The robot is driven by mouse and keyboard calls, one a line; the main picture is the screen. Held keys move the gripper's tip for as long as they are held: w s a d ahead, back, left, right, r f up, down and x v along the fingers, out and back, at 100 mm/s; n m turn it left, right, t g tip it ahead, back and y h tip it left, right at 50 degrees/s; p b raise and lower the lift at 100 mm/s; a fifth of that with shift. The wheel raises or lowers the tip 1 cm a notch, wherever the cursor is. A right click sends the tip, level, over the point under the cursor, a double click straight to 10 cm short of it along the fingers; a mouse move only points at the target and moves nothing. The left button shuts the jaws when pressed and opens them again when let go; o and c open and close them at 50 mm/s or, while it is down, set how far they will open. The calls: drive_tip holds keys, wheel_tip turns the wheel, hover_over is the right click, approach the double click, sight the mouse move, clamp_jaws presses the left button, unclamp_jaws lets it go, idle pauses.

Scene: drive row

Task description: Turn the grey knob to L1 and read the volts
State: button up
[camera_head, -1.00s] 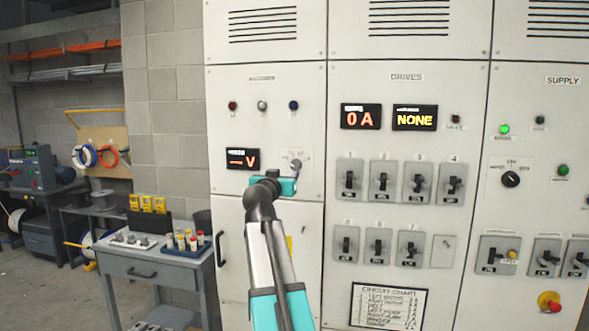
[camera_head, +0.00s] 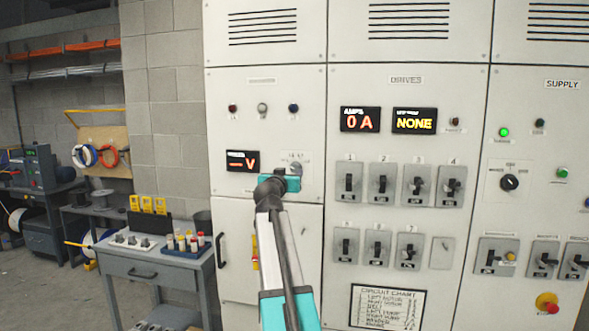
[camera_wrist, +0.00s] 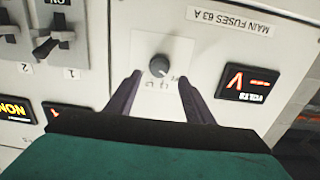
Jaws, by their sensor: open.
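The grey knob (camera_wrist: 158,66) sits on a small white plate in the wrist view, which shows the panel upside down. Its pointer and the small position marks are too blurred to read. In the head view the knob (camera_head: 296,168) shows just above my gripper. My gripper (camera_wrist: 160,80) is open and empty, with its two dark fingers spread to either side of the knob. I cannot tell how far the tips are from the panel. The volts display (camera_head: 243,161) shows a dash and V in the head view; it also shows in the wrist view (camera_wrist: 248,83).
A drives panel to the right has an amps display (camera_head: 360,119) reading 0 A, a display (camera_head: 414,120) reading NONE and several toggle switches. A red emergency button (camera_head: 547,302) is at lower right. A grey workbench (camera_head: 150,267) stands at left.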

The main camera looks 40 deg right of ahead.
sight(294, 169)
drive_tip(key=shift+p+x, duration=0.85)
drive_tip(key=shift+x, duration=2.4)
